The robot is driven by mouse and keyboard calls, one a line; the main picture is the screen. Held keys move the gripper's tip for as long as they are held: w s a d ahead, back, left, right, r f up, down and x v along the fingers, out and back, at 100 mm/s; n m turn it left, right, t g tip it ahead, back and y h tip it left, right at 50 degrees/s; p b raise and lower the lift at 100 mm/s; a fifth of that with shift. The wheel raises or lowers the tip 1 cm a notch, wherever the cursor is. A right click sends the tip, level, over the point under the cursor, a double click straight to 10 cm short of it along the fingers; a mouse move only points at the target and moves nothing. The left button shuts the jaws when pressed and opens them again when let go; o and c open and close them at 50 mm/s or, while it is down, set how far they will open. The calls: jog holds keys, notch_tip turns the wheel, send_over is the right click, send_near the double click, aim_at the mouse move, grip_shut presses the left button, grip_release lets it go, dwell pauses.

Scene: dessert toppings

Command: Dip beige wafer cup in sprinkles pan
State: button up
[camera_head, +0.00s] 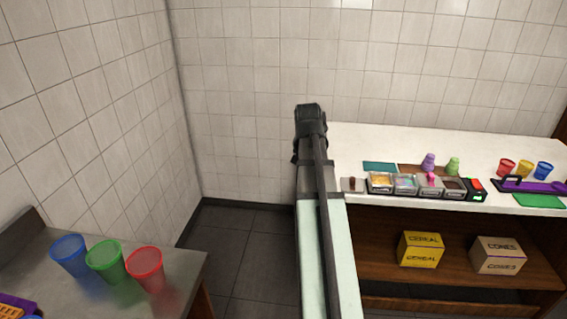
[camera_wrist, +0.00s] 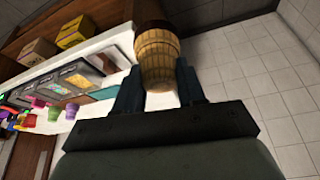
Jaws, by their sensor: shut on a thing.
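My gripper (camera_wrist: 160,84) is shut on the beige wafer cup (camera_wrist: 158,58) in the wrist view, with one dark finger on each side. The cup's wide end is dark brown and points toward the top of that view. The gripper and cup cannot be made out in the head view, where my arm stands upright left of the white counter. A pan with pale, multicoloured contents, apparently the sprinkles pan (camera_head: 405,184), stands in a row of pans on the counter. The cup is well apart from this row.
Purple (camera_head: 428,162) and green (camera_head: 453,166) cups stand behind. Boxes (camera_head: 420,249) sit on the shelf below. Blue, green and red cups (camera_head: 145,268) stand on the left table.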

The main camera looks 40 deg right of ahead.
jog(key=s+d+m+g, duration=0.1)
jog(key=s+d+m, duration=0.2)
jog(key=s+d, duration=0.3)
jog(key=s+d+m+g, duration=0.1)
jog(key=s+d+m, duration=0.2)
jog(key=d, duration=1.2)
jog(key=s+d+m+g, duration=0.1)
jog(key=s+d+m, duration=0.3)
jog(key=s+d, duration=0.4)
jog(key=shift+s+d+f+g+h, duration=0.3)
jog(key=shift+s+d+f, duration=0.05)
jog(key=shift+d, duration=0.9)
jog(key=shift+f, duration=2.65)
jog(key=shift+f, duration=1.05)
jog(key=shift+r, duration=0.25)
jog(key=shift+r, duration=1.75)
jog(key=shift+r, duration=2.25)
